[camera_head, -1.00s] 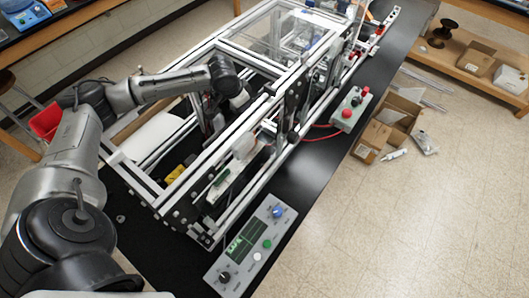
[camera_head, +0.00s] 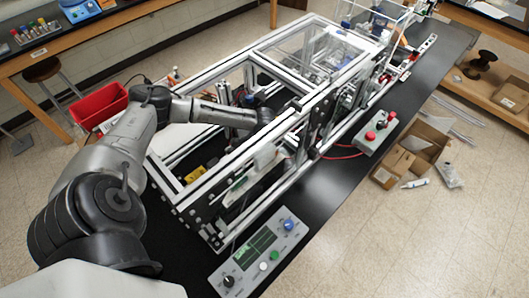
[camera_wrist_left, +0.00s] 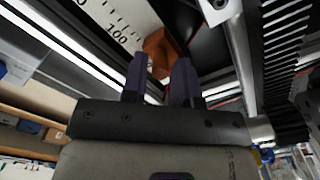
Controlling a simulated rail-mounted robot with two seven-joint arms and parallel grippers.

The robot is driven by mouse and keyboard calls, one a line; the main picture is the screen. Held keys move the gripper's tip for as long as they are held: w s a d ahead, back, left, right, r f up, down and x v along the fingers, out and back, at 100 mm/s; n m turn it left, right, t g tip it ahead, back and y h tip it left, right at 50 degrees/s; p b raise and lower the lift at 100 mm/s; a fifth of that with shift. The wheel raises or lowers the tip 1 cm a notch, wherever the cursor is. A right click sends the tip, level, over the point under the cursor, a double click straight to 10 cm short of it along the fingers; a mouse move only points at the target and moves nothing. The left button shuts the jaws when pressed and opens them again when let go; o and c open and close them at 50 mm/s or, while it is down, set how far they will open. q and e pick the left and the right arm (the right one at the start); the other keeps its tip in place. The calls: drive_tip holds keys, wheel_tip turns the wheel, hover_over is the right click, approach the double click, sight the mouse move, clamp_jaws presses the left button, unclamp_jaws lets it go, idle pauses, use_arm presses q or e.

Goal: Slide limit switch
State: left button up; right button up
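In the left wrist view, an orange-brown block (camera_wrist_left: 160,48), which may be the limit switch, sits beside a white scale (camera_wrist_left: 112,22) marked 100. The two dark fingers of my left gripper (camera_wrist_left: 160,70) stand apart, with the block at and partly between their tips. I cannot tell whether they touch it. In the head view, my left arm reaches into the aluminium extrusion frame (camera_head: 226,158); its gripper is hidden behind the frame's beams, and I cannot make out the block there. My right gripper is not in view.
Metal rails and a black toothed strip (camera_wrist_left: 280,60) run close to the gripper. A control box with a display (camera_head: 262,250) and a red-button box (camera_head: 375,133) stand on the black bench beside the frame. Clear panels cover the frame's far part.

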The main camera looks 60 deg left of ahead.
use_arm(q)
drive_tip(key=shift+f, duration=0.25)
drive_tip(key=shift+c, duration=0.3)
clamp_jaws()
